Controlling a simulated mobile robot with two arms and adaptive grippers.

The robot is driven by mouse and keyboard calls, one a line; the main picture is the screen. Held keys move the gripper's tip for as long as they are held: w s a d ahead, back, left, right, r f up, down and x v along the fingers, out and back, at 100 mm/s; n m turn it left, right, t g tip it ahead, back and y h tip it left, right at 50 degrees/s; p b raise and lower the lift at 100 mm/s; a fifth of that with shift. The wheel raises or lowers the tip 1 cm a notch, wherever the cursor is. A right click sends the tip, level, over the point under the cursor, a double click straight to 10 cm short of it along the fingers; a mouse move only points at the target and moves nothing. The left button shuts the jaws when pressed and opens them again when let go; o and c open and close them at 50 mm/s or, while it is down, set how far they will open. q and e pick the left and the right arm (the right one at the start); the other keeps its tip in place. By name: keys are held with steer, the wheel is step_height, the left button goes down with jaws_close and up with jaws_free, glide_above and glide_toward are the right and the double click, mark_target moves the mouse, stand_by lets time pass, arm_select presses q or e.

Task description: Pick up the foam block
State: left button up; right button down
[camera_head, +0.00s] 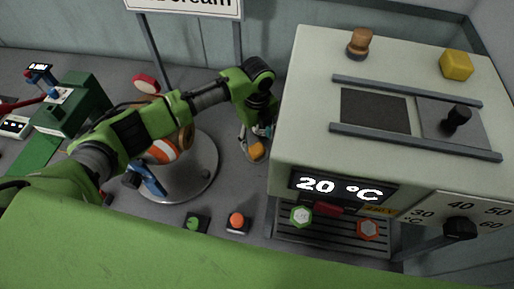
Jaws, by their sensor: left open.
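A yellow block (457,65), which looks like the foam block, sits on top of the pale machine (300,75) near its back right corner. My left arm reaches in from the left and its gripper (256,140) points down just left of the machine. The left gripper is open, with a small orange-yellow object (257,152) at its fingertips. I cannot tell whether they touch. The gripper is well left of the yellow block and lower than it. My right gripper is not in view.
A brown knob-like piece (359,42) and a sliding hatch with a black knob (457,117) are on the machine top. A round grey table (198,183) stands under my left arm. Green (193,224) and orange (237,220) buttons are in front.

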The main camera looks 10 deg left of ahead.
mark_target(257, 148)
arm_select(q)
steer(key=f+p, duration=0.1)
steer(key=f, duration=0.3)
steer(key=shift+s+f+p, duration=0.2)
steer(key=shift+f+p, duration=0.05)
steer(key=shift+p, duration=0.1)
steer(key=shift+f, duration=0.25)
steer(key=c, duration=0.9)
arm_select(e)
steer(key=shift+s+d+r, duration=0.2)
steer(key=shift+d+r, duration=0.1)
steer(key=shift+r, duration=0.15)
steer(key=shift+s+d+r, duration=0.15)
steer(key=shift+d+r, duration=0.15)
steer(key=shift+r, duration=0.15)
arm_select(q)
steer(key=shift+r, duration=0.1)
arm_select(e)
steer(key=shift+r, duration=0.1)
